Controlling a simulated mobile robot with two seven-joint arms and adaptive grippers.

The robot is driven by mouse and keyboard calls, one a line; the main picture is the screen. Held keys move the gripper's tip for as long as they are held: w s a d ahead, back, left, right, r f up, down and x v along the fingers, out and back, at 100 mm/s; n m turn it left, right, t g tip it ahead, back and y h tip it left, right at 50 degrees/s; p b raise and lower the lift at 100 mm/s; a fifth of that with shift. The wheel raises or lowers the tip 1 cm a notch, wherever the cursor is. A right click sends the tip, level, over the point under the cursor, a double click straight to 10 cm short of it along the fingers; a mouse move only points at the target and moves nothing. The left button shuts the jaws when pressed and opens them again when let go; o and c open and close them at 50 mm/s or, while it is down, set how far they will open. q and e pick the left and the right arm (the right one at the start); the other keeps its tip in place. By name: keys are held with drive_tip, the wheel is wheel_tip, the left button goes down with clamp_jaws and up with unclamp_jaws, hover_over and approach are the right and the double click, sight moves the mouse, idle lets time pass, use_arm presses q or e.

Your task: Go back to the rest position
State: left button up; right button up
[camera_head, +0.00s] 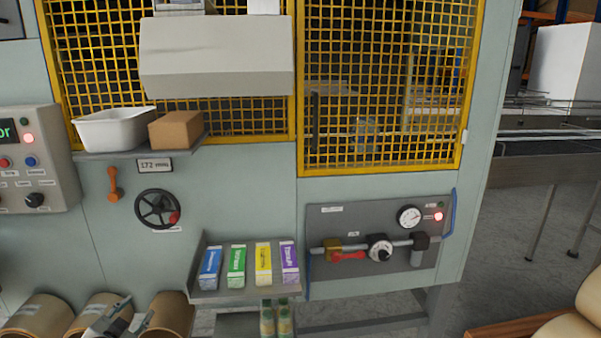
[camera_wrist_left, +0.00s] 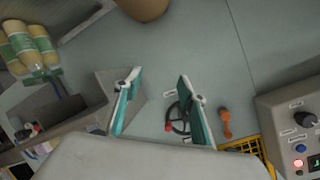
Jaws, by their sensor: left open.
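My left gripper (camera_head: 122,318) shows at the bottom left of the head view, in front of the brown rolls (camera_head: 101,313). In the left wrist view its two teal-lined fingers (camera_wrist_left: 160,78) are spread apart, with nothing between them. Beyond the fingers in that view are the black handwheel (camera_wrist_left: 178,117) and the orange handle (camera_wrist_left: 225,122) on the machine front. My right gripper is in neither view.
A tray (camera_head: 243,294) of coloured cartons juts from the machine. A shelf (camera_head: 131,153) holds a white tub (camera_head: 116,128) and a brown box (camera_head: 176,130). A control box (camera_head: 35,158) stands left. A valve panel (camera_head: 380,240) is right.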

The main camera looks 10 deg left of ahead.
use_arm(q)
drive_tip(key=s+d+f+m+g+h, duration=0.1)
drive_tip(key=s+d+f+h, duration=0.1)
drive_tip(key=s+d+f, duration=0.55)
drive_tip(key=s+d+f+m+g+h, duration=0.2)
drive_tip(key=s+d+f, duration=0.3)
drive_tip(key=s, duration=0.5)
drive_tip(key=s+d+f+m+g+h, duration=0.1)
drive_tip(key=s+d+f+h, duration=0.1)
drive_tip(key=s+d+f, duration=0.6)
drive_tip(key=d+r+n+t, duration=0.1)
drive_tip(key=d+n, duration=0.3)
drive_tip(key=d, duration=0.5)
drive_tip(key=shift+d+r+n, duration=0.2)
drive_tip(key=shift+r+n, duration=0.2)
drive_tip(key=shift+r, duration=0.3)
drive_tip(key=shift+c, duration=1.4)
drive_tip(key=shift+s+a, duration=0.1)
drive_tip(key=shift+c, duration=0.5)
